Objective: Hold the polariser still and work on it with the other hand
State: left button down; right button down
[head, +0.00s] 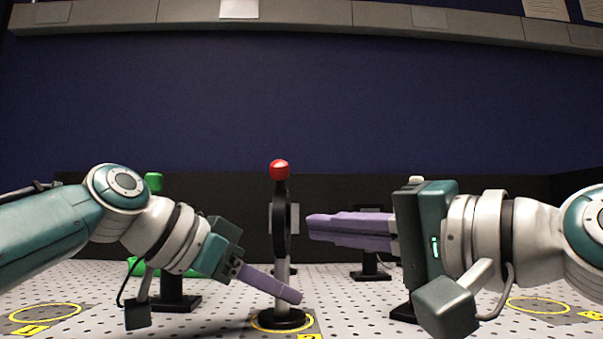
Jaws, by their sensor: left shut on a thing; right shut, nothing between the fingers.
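The polariser (280,224) stands upright in the middle of the head view. It has a dark ring seen nearly edge-on, a red ball on top, a light post and a round black base. My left gripper (293,294) is shut on its post, low down, with purple fingers crossing in front of it. My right gripper (311,227) is shut and empty. Its purple fingertips point left at ring height, with a small gap in the picture to the ring's right side. A pale block beside the ring is partly hidden.
A green object (154,182) and a black stand (176,292) are partly behind my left arm. Another black stand (370,266) is behind my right fingers. Yellow circles mark the perforated white table (210,318). Dark walls close off the back.

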jog(key=a+r+n+g+h, duration=0.1)
jog(key=a+r+n+g, duration=0.15)
jog(key=a+n, duration=0.45)
jog(key=s+a+r+n+t+h, duration=0.1)
jog(key=s+r+n+t+h, duration=0.15)
jog(key=r+h, duration=0.3)
jog(key=s+r+n+t+h, duration=0.2)
jog(key=r+n+h, duration=0.1)
jog(key=r+h, duration=0.25)
send_over(280, 177)
jog(key=a, duration=0.2)
notch_tip(280, 177, down, 3)
jog(key=shift+s+d+f+y, duration=0.2)
jog(key=shift+d+f+y, duration=0.2)
jog(key=shift+f, duration=0.25)
